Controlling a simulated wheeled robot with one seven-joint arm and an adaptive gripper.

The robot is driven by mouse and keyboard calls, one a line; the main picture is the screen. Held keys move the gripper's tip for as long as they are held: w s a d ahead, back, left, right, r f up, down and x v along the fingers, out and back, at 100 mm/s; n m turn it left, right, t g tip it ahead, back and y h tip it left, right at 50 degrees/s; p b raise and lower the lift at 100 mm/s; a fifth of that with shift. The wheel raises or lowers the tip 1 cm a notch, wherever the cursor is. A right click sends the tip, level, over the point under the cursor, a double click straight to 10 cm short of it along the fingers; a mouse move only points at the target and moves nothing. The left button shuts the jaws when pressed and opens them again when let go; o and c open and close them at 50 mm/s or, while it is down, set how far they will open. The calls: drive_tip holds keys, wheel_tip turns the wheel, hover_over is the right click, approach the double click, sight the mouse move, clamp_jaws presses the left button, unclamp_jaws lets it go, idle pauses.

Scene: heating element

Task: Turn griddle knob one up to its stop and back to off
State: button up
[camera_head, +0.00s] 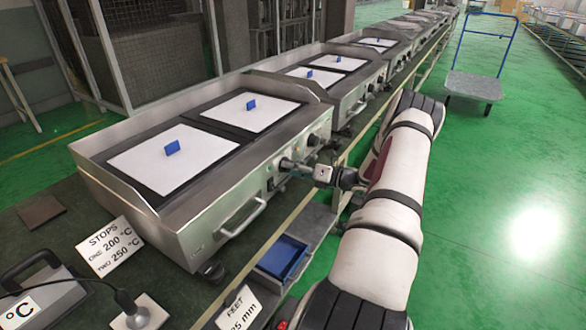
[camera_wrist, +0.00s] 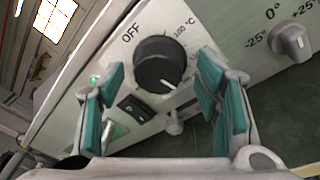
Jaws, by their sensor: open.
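The black griddle knob (camera_wrist: 160,64) is on the steel front panel in the wrist view. The OFF mark (camera_wrist: 130,33) is at its upper left and a °C scale runs down its right. The knob's white line points to the lower right, away from OFF; the number there is not readable. My gripper (camera_wrist: 162,78) is open, with one teal-padded finger on each side of the knob and gaps between. In the head view my gripper (camera_head: 299,167) is at the front of the nearest griddle (camera_head: 215,205); it partly hides the knobs. Whether this is knob one I cannot tell.
A smaller grey knob (camera_wrist: 292,42) marked 0° is to the right. A rocker switch (camera_wrist: 133,110) is below left. A handle (camera_head: 243,218) juts from the griddle front. A sign (camera_head: 110,248) reads stops one 200 °C, two 250 °C. A blue tray (camera_head: 283,257) is below.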

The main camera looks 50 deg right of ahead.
drive_tip(key=v, duration=1.2)
idle(0.4)
